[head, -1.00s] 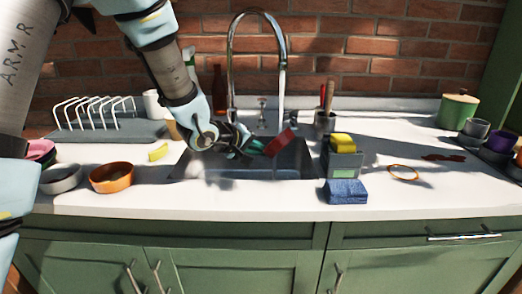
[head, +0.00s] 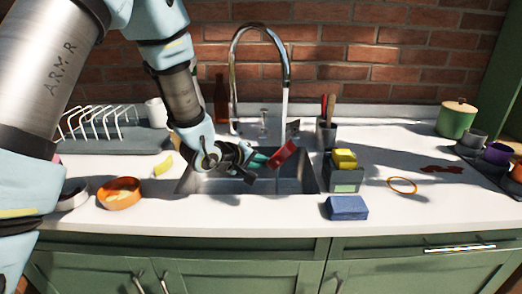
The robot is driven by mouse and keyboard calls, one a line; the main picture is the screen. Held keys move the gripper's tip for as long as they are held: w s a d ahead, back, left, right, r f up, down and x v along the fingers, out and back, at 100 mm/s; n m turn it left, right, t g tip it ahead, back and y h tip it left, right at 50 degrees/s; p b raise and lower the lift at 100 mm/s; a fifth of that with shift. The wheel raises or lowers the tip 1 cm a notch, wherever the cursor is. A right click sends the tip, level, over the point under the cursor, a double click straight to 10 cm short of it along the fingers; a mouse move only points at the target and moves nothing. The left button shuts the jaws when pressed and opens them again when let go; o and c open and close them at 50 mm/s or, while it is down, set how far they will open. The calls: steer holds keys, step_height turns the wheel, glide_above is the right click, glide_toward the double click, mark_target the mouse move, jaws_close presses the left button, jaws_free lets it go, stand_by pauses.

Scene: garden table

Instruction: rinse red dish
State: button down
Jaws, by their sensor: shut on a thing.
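The red dish (head: 284,153) is tilted on its side above the sink (head: 305,181), at the end of my gripper (head: 264,160). My gripper reaches in from the left and is shut on the dish's near-left edge; its fingertips look green. The curved metal faucet (head: 231,75) stands behind the sink, and a pale column of water (head: 285,112) drops from its spout at the dish. Whether the water enters the dish's hollow I cannot tell. My gripper hides part of the sink basin.
An orange bowl (head: 119,193) and a dish rack (head: 108,138) are left. An orange ring (head: 402,185) lies on the right counter.

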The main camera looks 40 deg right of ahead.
mark_target(285, 156)
steer(key=shift+w+a+r+p, duration=0.1)
steer(key=shift+r+p, duration=0.05)
steer(key=shift+p, duration=0.25)
steer(key=r+n+g+p, duration=0.1)
steer(key=a+n+h+p, duration=0.1)
steer(key=p, duration=0.1)
steer(key=r+n+g+h+p, duration=0.1)
steer(key=p, duration=0.1)
steer(key=shift+w+a+r+g, duration=0.3)
steer(key=shift+w+a+r, duration=0.05)
steer(key=shift+a, duration=0.05)
steer(key=shift+p, duration=0.3)
stand_by(0.7)
steer(key=shift+s+d+r+p, duration=0.45)
steer(key=shift+s+d+r, duration=0.2)
steer(key=shift+s, duration=0.55)
steer(key=shift+s+d+r+p, duration=0.5)
steer(key=shift+s+d+r, duration=0.2)
steer(key=shift+s, duration=0.45)
steer(key=shift+s+d+r+p, duration=0.45)
steer(key=shift+s+d+r, duration=0.2)
steer(key=shift+s, duration=0.55)
